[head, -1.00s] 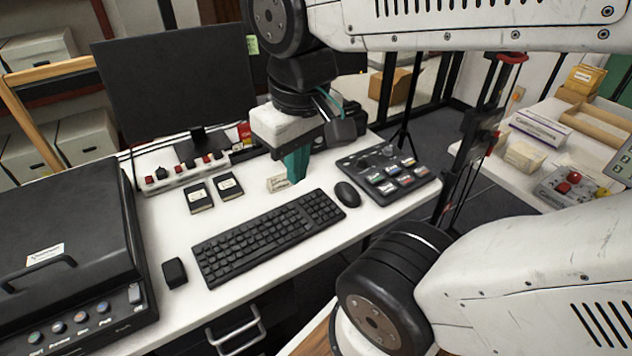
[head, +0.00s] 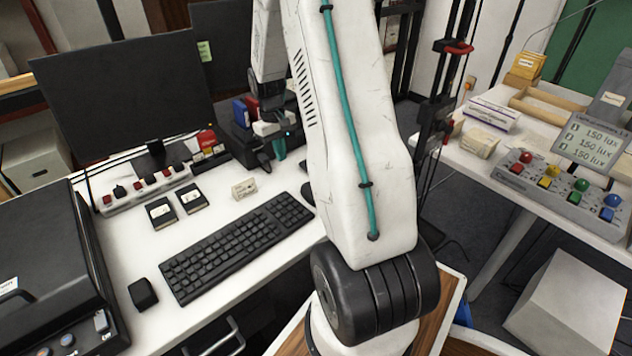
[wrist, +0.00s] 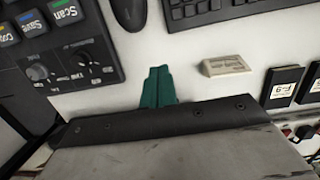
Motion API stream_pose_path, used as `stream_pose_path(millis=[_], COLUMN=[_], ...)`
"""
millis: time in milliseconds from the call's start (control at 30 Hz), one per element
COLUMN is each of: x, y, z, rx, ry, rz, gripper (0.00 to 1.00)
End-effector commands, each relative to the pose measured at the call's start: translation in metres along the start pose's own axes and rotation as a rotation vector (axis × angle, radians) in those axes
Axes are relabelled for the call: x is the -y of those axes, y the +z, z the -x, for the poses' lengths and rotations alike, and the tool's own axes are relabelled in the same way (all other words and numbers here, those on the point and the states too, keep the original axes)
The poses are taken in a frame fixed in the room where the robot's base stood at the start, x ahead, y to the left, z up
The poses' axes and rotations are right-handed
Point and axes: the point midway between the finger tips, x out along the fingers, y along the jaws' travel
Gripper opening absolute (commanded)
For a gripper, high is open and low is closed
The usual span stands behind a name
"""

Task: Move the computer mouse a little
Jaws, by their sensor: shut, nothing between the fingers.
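The computer mouse (wrist: 129,12) is black and lies on the white desk, cut off by the top edge of the wrist view. In the head view only a sliver of the mouse (head: 307,191) shows; my arm hides the rest. My gripper (wrist: 159,72) has teal fingers, pressed together with nothing between them. It is apart from the mouse, on the side toward the back of the desk. In the head view my gripper (head: 279,150) points down over the back of the desk, behind the keyboard. Its height above the desk is hard to tell.
A black keyboard (head: 237,247) lies beside the mouse. A button panel (wrist: 75,45) lies on its other side. A small label card (wrist: 226,66) and two black cartridges (head: 178,206) lie nearby. A monitor (head: 125,95) stands behind. Bare desk surrounds the fingers.

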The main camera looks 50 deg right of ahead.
Motion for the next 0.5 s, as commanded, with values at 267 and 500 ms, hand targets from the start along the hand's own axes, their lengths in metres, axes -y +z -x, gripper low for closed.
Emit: stream_pose_path(millis=[267,500], x=[-0.036,-0.036], y=[-0.009,0.021], z=[-0.052,-0.057], rx=[0.025,0.026], ry=[-0.015,-0.016], rz=[-0.018,-0.020], gripper=[0.00,0.00])
